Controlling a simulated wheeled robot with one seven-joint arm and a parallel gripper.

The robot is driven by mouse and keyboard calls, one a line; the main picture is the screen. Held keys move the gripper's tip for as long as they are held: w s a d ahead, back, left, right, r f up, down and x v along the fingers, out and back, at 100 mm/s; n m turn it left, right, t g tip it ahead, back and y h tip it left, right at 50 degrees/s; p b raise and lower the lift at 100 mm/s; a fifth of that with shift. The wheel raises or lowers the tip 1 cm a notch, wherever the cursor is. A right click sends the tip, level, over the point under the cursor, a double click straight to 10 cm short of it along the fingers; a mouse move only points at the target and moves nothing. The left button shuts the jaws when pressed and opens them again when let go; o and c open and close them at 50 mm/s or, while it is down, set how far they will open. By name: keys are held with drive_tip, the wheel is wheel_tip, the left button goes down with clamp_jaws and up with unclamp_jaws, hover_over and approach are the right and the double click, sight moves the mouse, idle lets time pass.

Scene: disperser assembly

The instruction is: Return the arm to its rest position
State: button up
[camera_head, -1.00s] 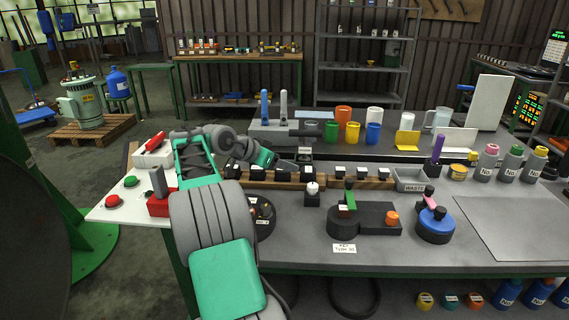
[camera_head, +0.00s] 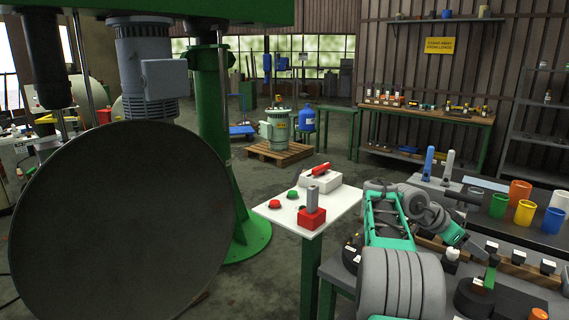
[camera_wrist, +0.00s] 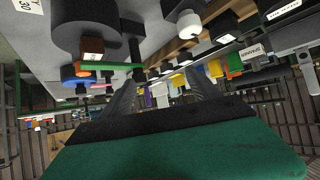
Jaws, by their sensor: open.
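My arm (camera_head: 390,215) is folded over the left end of the grey bench in the head view. My gripper (camera_head: 478,250) points down to the right, above the row of small black blocks; its fingertips are small and partly unclear there. In the wrist view my gripper (camera_wrist: 163,92) shows two grey fingers spread apart with nothing between them. The bench top with its parts appears tilted and upside down in that view, close beyond the fingers. A white-capped post (camera_wrist: 190,24) stands close to the fingers.
A white side table (camera_head: 335,205) with a red box (camera_head: 312,218) and buttons stands left of my arm. A large dark disc (camera_head: 120,220) and green column (camera_head: 212,130) fill the left. Coloured cups (camera_head: 525,212) stand on the bench at right.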

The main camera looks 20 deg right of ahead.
drive_tip(key=w+a+r+n+t+y+p, duration=0.1)
drive_tip(key=w+a+n+t+p, duration=0.15)
drive_tip(key=a, duration=0.55)
drive_tip(key=w+a+r+n+t+y+p, duration=0.15)
drive_tip(key=w+a+n, duration=0.25)
drive_tip(key=a, duration=0.4)
drive_tip(key=w+a+r+n+t+y+p, duration=0.15)
drive_tip(key=w+a+n, duration=0.25)
drive_tip(key=a, duration=0.4)
drive_tip(key=s+a+f+n+y+p, duration=0.1)
drive_tip(key=s+a+n+y, duration=0.1)
drive_tip(key=a, duration=0.8)
drive_tip(key=s+a+f+n+t+y+p, duration=0.1)
drive_tip(key=s+a+n, duration=0.4)
drive_tip(key=a, duration=0.5)
drive_tip(key=s+a+f+n+y+p, duration=0.2)
drive_tip(key=s+a, duration=0.3)
drive_tip(key=a, duration=0.5)
drive_tip(key=shift+s+f+n+y+p, duration=0.2)
drive_tip(key=shift+f+n+y+p, duration=0.1)
drive_tip(key=shift+n+y+p, duration=0.5)
drive_tip(key=shift+a, duration=0.15)
